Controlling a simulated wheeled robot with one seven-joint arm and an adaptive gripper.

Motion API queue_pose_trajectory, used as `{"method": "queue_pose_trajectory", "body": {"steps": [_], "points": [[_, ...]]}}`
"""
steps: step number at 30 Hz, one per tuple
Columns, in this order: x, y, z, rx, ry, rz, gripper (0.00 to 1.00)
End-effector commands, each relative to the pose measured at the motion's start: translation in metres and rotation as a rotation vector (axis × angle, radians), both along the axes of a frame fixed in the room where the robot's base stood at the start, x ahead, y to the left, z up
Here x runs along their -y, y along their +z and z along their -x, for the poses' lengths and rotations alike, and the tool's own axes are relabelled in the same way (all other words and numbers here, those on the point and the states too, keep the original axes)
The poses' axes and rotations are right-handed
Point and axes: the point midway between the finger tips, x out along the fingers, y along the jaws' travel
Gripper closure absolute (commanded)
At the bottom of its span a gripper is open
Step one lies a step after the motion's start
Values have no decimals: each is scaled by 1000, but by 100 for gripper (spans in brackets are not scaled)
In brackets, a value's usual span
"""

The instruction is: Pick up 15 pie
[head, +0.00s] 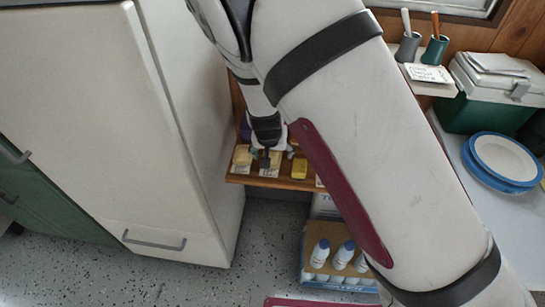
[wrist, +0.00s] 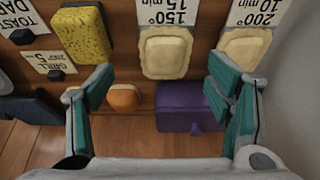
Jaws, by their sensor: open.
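The pie at the 15 min label (wrist: 166,52) is a pale, crimped pastry on the wooden shelf, beside a card reading 150° 15 min. A similar pie (wrist: 240,45) lies to its right in the wrist view, beside a 200° 10 min card and partly covered by a finger. My gripper (wrist: 155,88) is open and empty, its teal-padded fingers spread wide. In the wrist view the 15 min pie lies beyond the fingertips, between their lines. In the head view my gripper (head: 266,155) is over the shelf, hiding part of the pies.
A yellow sponge (wrist: 83,35) lies left of the 15 min pie in the wrist view. An orange round object (wrist: 123,97) and a purple box (wrist: 188,106) lie between the fingers. A white cabinet (head: 110,110) stands left of the shelf (head: 275,182); bottles (head: 320,254) stand below.

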Motion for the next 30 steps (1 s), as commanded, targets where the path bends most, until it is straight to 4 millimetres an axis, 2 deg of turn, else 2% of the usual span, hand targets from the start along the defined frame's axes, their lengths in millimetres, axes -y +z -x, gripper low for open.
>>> {"method": "queue_pose_trajectory", "body": {"steps": [5,15,22,23,30], "points": [[-1,-8,-4,0,1,0,27],[-4,-48,-22,-1,0,1,27],[-5,-49,-22,0,1,0,27],[-5,-49,-22,0,1,0,29],[-5,-49,-22,0,0,0,81]]}}
